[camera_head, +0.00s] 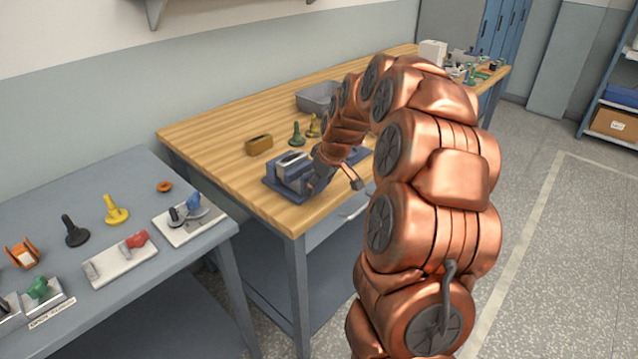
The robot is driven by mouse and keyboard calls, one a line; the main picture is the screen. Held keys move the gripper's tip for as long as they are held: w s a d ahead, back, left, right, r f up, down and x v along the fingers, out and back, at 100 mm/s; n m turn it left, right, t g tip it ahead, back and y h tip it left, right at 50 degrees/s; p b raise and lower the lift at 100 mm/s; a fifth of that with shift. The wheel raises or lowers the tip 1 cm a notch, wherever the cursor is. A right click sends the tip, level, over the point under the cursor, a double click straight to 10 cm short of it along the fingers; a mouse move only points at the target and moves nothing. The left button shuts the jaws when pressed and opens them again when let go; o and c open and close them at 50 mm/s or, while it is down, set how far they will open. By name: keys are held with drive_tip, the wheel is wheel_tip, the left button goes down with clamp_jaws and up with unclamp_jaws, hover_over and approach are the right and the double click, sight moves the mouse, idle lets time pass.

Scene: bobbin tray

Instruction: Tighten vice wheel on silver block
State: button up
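A blue-grey vice (288,184) sits at the near corner of the wooden workbench. A small silver block (292,159) shows at the top of the vice, apparently between its jaws. My gripper (333,182) is at the right side of the vice, low over the bench edge. My copper arm reaches down to it from the right and covers part of that side. I cannot make out the vice wheel clearly; the gripper and wrist seem to hide it. The fingers are too small and covered to tell whether they are open or shut.
On the wooden bench (215,125) stand a brown box (259,145), a green piece (297,134), a yellow piece (313,126) and a grey bin (317,97). A grey table (120,185) at left holds several knobs and fixtures. Open floor (575,260) lies at right.

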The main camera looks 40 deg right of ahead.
drive_tip(key=c, duration=0.5)
